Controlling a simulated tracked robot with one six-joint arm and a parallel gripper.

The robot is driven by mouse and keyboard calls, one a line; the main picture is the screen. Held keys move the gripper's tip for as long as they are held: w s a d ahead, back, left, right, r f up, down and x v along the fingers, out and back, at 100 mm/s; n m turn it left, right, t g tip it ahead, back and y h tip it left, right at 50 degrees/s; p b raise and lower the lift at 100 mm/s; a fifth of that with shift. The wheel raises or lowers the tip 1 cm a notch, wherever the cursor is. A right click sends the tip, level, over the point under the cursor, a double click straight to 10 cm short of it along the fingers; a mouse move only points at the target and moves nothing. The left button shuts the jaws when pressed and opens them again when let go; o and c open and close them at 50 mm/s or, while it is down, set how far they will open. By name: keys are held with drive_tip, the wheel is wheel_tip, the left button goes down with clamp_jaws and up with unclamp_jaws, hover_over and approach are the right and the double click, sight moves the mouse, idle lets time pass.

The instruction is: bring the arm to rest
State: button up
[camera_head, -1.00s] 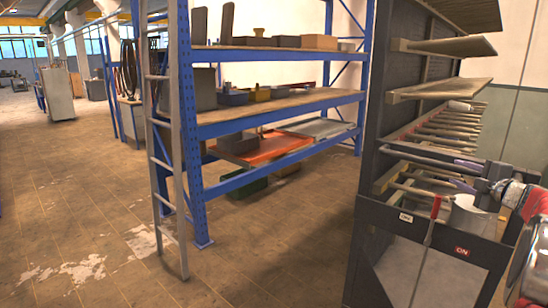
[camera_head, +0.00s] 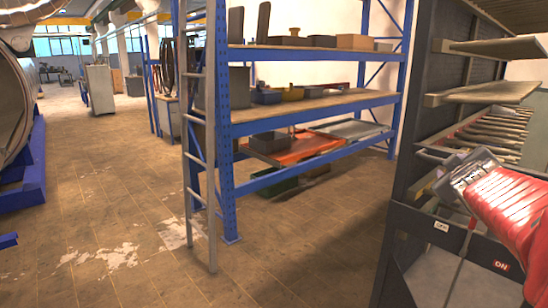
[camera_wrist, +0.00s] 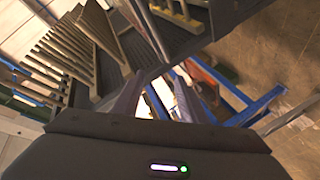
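My red arm (camera_head: 510,205) reaches in from the right edge of the head view, in front of a dark rack. Its grey end (camera_head: 468,172) points to the left, and the fingers cannot be made out clearly there. In the wrist view, my gripper (camera_wrist: 157,97) shows two dark fingers standing apart. Nothing is seen held between them; the floor and blue shelf parts show through the gap.
The dark rack (camera_head: 412,150) with slanted boards and a row of rods stands close at the right. A blue shelving unit (camera_head: 228,140) with a ladder (camera_head: 196,150) stands ahead. A large metal cylinder (camera_head: 15,105) on blue supports (camera_head: 35,160) is at left. The floor between is open.

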drive_tip(key=s+a+f+m+g+y, duration=0.1)
drive_tip(key=s+a+f+g+y, duration=0.1)
drive_tip(key=s+a+f, duration=0.5)
drive_tip(key=s+a+f+m+g+y, duration=0.2)
drive_tip(key=s+a+f, duration=0.5)
drive_tip(key=s+a, duration=0.5)
drive_tip(key=s+a+f+m+g+y, duration=0.1)
drive_tip(key=s+a+f+g+y, duration=0.2)
drive_tip(key=s+a+f, duration=0.4)
drive_tip(key=s+a+g, duration=0.1)
drive_tip(key=s+a, duration=0.2)
drive_tip(key=a, duration=0.2)
drive_tip(key=shift+a+f+m, duration=0.3)
drive_tip(key=shift+w+d, duration=0.1)
drive_tip(key=shift+d, duration=0.05)
